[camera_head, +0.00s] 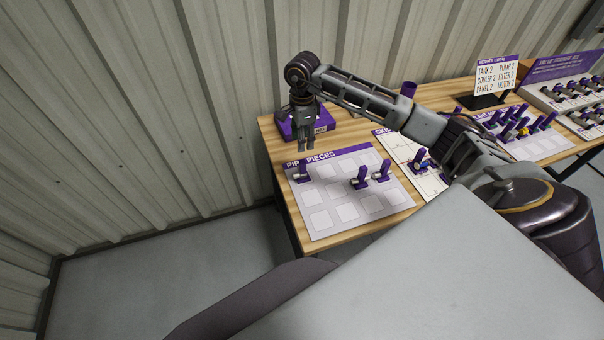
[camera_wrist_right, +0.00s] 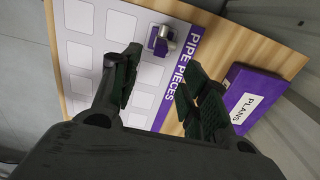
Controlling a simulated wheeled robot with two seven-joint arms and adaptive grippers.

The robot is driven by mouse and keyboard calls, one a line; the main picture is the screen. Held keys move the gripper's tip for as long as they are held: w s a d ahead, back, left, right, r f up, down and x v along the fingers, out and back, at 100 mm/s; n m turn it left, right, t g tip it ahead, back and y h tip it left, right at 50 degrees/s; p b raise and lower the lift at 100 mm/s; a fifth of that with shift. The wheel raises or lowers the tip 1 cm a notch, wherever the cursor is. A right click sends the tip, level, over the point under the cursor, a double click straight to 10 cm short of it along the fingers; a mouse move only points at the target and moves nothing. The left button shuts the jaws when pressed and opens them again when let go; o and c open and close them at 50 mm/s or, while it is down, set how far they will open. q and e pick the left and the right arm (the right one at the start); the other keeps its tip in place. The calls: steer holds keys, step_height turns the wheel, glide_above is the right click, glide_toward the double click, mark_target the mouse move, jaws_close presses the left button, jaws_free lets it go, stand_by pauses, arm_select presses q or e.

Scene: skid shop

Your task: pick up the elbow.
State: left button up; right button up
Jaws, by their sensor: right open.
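A small pipe piece with a purple upright grip and a silver part (camera_head: 302,175) sits at the far left corner of the pipe pieces mat (camera_head: 345,215). It also shows in the right wrist view (camera_wrist_right: 160,40), past the fingertips and roughly between their lines; it may be the elbow, but its shape is too small to be sure. Two more pieces, one (camera_head: 360,182) and another (camera_head: 382,172), stand close together further right on the mat. My right gripper (camera_head: 306,148) is open and empty, pointing down above the mat's far left edge, apart from the piece. My left gripper is out of view.
A purple plans box (camera_head: 322,124) lies behind the mat, close to my right gripper; it shows at right in the wrist view (camera_wrist_right: 248,98). More mats with purple-gripped parts fill the table's right side. A corrugated wall (camera_head: 230,80) rises behind. Most mat squares are empty.

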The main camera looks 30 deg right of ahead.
mark_target(301, 162)
steer(key=shift+f+p, duration=0.6)
steer(key=shift+f, duration=3.65)
steer(key=shift+a, duration=0.1)
steer(key=shift+f, duration=0.5)
steer(key=shift+w+a+f+p, duration=0.15)
steer(key=shift+f+p, duration=0.7)
steer(key=shift+f, duration=1.25)
jaws_close()
